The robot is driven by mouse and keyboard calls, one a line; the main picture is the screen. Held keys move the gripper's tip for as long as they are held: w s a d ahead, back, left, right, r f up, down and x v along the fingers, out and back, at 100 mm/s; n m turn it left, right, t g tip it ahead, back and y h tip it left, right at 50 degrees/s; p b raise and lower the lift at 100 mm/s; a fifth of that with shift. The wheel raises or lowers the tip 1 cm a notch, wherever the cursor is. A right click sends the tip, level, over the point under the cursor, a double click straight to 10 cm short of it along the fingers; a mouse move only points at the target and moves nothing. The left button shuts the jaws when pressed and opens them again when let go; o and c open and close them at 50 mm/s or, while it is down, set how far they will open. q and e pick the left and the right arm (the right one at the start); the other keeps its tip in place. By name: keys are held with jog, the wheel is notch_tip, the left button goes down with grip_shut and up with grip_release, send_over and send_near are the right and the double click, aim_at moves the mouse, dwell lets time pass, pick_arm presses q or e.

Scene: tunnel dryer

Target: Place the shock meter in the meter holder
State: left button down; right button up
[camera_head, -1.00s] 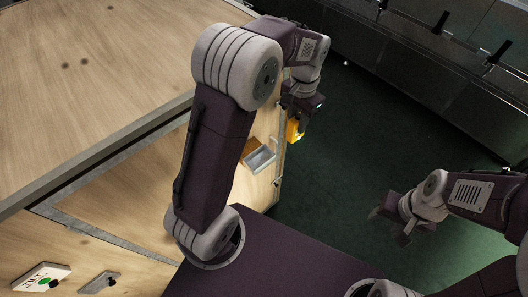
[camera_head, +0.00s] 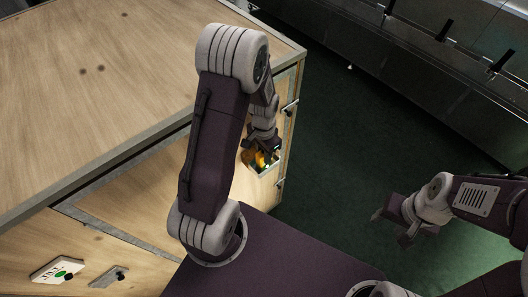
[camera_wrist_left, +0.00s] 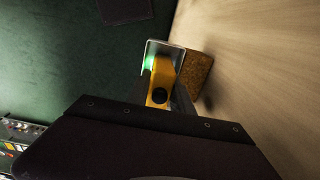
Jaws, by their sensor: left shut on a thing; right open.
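The yellow shock meter (camera_head: 258,158) is between the fingers of my left gripper (camera_head: 264,152), which is shut on it. In the left wrist view the meter (camera_wrist_left: 161,82) has a dark round spot, and its far end overlaps the opening of the meter holder (camera_wrist_left: 152,44). The holder is a pale metal open box on the wooden side panel; its rim (camera_head: 272,172) shows just below the meter. I cannot tell how deep the meter sits in it. My right gripper (camera_head: 392,226) is open and empty, away from the panel.
A brown cork-like block (camera_wrist_left: 199,72) sits beside the holder on the panel. A wooden dryer body (camera_head: 120,70) fills the left. A white sign with a green button (camera_head: 60,271) and a small grey plate (camera_head: 110,277) are low left. Green floor (camera_head: 330,150) is clear.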

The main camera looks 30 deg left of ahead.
pick_arm(q)
jog(key=shift+w, duration=0.15)
jog(key=shift+f, duration=0.2)
jog(key=c, duration=1.1)
grip_release()
jog(key=shift+s+r, duration=0.15)
jog(key=shift+s, duration=0.05)
